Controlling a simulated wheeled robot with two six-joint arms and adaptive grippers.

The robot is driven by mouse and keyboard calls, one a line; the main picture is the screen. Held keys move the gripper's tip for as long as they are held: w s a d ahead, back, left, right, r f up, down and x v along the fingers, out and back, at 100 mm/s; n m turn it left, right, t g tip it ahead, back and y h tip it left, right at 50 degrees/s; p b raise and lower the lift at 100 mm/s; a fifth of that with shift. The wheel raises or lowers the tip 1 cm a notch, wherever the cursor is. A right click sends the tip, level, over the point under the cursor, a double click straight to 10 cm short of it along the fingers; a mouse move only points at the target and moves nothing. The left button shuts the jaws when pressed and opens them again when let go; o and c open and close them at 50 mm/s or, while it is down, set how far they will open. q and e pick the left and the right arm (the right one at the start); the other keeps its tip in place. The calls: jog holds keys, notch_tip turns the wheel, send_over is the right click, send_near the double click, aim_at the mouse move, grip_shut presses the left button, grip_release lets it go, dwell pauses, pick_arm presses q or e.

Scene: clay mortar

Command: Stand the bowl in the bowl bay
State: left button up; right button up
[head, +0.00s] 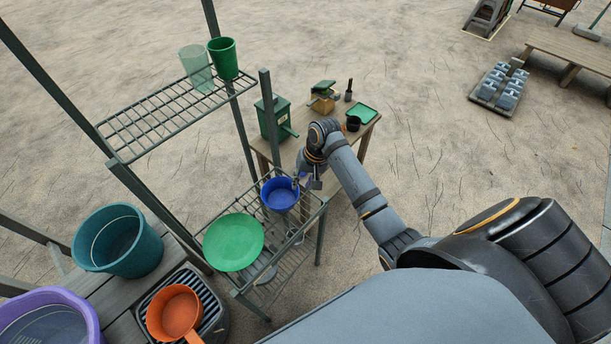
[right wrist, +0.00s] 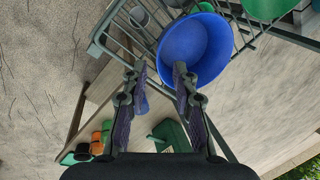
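The blue bowl (head: 281,198) is at the back end of the lower wire shelf (head: 283,278), with its opening upward. I cannot tell whether it rests on the wires. It also shows in the right wrist view (right wrist: 203,45). My right gripper (head: 307,181) is beside the bowl's right rim. In the right wrist view its fingers (right wrist: 160,70) are apart; one overlaps the bowl's near edge, the other is clear of it. I cannot tell whether they straddle the rim. The bowl bay is not clearly distinguishable. My left gripper is not in view.
A green plate (head: 233,242) lies in front of the bowl on the shelf. Rack posts (head: 270,120) stand close by. A wooden table (head: 345,135) holds a green box (head: 272,119) and small items behind. Teal tub (head: 117,241) and orange pan (head: 175,312) stand left.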

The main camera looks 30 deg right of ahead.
jog(key=v, duration=0.5)
dwell(0.3)
jog(key=s+n+t+h, duration=0.35)
jog(key=s+n, duration=0.25)
jog(key=s, duration=1.1)
jog(key=s+d+f+g+b, duration=0.1)
jog(key=s+f, duration=0.1)
jog(key=f, duration=1.3)
jog(key=s+d+f+g, duration=0.2)
jog(key=f, duration=1.4)
jog(key=s+f, duration=1.4)
jog(key=s, duration=0.3)
jog(key=shift+d+m+b, duration=0.3)
jog(key=shift+d+b, duration=0.05)
jog(key=shift+b, duration=0.05)
